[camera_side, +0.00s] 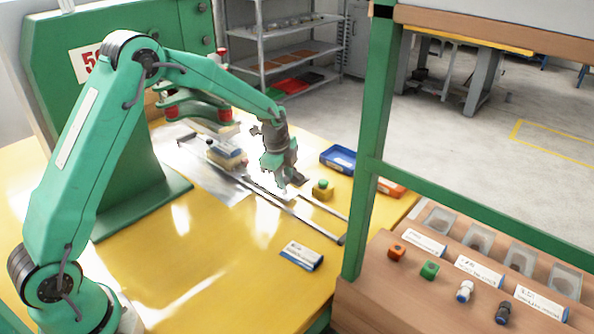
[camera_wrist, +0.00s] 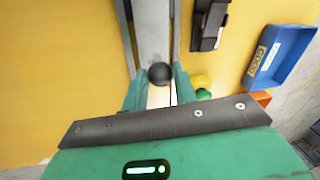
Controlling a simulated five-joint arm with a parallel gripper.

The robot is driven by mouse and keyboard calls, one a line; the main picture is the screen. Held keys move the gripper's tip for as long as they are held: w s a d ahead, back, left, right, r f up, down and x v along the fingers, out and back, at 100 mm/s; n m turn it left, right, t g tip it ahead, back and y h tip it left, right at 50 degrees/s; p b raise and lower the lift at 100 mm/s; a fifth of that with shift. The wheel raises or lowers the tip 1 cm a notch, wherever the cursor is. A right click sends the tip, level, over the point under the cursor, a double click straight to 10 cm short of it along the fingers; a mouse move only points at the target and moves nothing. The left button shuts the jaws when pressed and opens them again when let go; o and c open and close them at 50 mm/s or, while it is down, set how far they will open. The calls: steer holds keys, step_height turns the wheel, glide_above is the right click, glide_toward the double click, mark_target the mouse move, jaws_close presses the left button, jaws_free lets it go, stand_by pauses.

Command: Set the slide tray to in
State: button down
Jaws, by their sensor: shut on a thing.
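The slide tray (camera_wrist: 153,30) shows in the wrist view as a pale grey strip between two dark rails. A round black knob (camera_wrist: 160,73) is at its near end. My gripper (camera_wrist: 160,90) has its two green fingers on either side of the knob, shut on it. In the side view my gripper (camera_side: 289,186) is low over the rails (camera_side: 300,214), which run across the yellow table. The fingers hide the knob there, and I cannot tell exactly how far the tray sits along the rails.
A yellow box with a green button (camera_side: 322,190) stands close to the right of my gripper. A blue bin (camera_side: 338,159) and an orange bin (camera_side: 392,188) lie beyond it. A white and blue card (camera_side: 301,256) lies on the table in front. A green post (camera_side: 372,150) rises at the right.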

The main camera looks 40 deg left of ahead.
glide_above(263, 181)
steer(key=shift+a, duration=0.1)
stand_by(0.3)
steer(key=c, duration=1.1)
jaws_free()
steer(key=shift+r, duration=0.15)
steer(key=shift+s+d+r, duration=0.1)
steer(key=shift+s+r, duration=0.15)
steer(key=shift+r, duration=1)
steer(key=shift+s+d+r, duration=0.1)
steer(key=shift+s+r, duration=0.15)
steer(key=shift+r, duration=1)
steer(key=shift+s+r, duration=0.25)
steer(key=shift+r, duration=1)
